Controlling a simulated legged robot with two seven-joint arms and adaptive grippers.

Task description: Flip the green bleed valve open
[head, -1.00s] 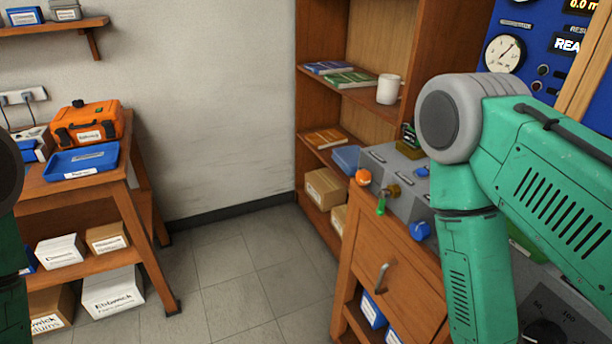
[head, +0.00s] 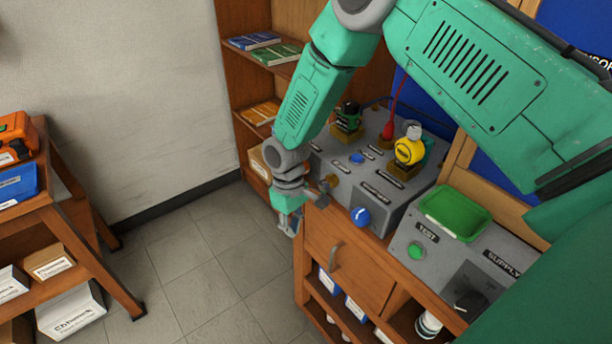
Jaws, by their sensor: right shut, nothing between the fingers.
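The regulator testbench (head: 345,195) is a grey box on a wooden cabinet. A brass fitting (head: 325,190) sticks out at its left front end. I cannot make out the green bleed valve's handle; my right wrist and gripper cover the area beside the fitting. My right gripper (head: 290,226) is shut and empty, pointing down just left of the fitting, near the cabinet's left front corner. I cannot tell whether it touches the valve. My left gripper is not in view.
A blue knob (head: 360,216) sits on the testbench front, right of the brass fitting. A yellow gauge (head: 409,150) and a black-and-green part (head: 349,117) stand on top. A green tray (head: 455,213) lies on the supply box at right. Open floor (head: 215,265) lies left of the cabinet.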

